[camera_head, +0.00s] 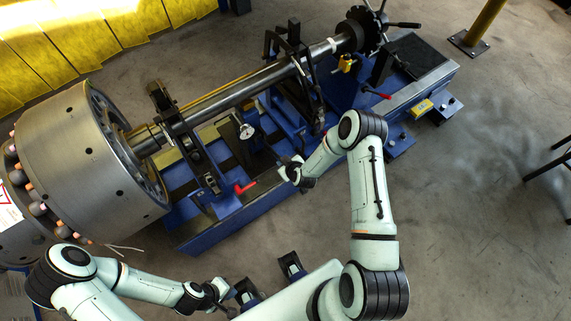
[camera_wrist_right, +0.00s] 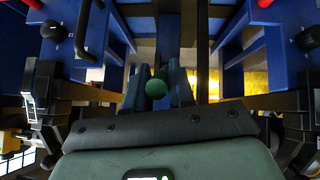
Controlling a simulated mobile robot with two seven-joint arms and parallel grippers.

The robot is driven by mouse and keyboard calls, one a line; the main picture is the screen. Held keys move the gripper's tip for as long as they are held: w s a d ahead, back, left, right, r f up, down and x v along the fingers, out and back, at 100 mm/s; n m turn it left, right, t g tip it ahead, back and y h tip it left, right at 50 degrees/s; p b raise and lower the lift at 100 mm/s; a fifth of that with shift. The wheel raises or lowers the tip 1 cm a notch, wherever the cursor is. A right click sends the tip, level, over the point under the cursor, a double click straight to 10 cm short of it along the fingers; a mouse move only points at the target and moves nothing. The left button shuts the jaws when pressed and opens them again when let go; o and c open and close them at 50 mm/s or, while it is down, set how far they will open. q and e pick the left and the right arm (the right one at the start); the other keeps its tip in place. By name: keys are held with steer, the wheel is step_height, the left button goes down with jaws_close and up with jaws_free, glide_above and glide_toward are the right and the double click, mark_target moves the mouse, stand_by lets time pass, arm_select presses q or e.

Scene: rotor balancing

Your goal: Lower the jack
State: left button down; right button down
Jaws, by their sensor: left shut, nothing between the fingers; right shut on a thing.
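The blue machine bed (camera_head: 215,228) carries a long shaft (camera_head: 240,90) with a large grey rotor drum (camera_head: 75,150) on its left end. A round pale-topped part (camera_head: 247,132) stands inside the bed below the shaft; I cannot tell whether it is the jack. My right gripper (camera_head: 284,164) is at the near side of the bed. In the right wrist view its fingers (camera_wrist_right: 168,88) are shut on a green ball knob (camera_wrist_right: 156,88); what the knob joins is mostly hidden. My left gripper (camera_head: 230,291) is shut and empty, low in front of the bed.
Red-handled levers (camera_head: 245,187) stick out of the bed, one near my right gripper's left side. A yellow post (camera_head: 480,30) stands at the upper right and a dark stand (camera_head: 548,165) at the right edge.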

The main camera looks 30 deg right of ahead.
steer(key=shift+w+d+r+g+p, duration=0.1)
steer(key=shift+w+r+g+p, duration=0.3)
steer(key=shift+r, duration=0.4)
steer(key=shift+w+r, duration=0.1)
steer(key=c, duration=1.1)
jaws_free()
steer(key=shift+o, duration=0.2)
steer(key=shift+s, duration=0.25)
steer(key=v, duration=1.3)
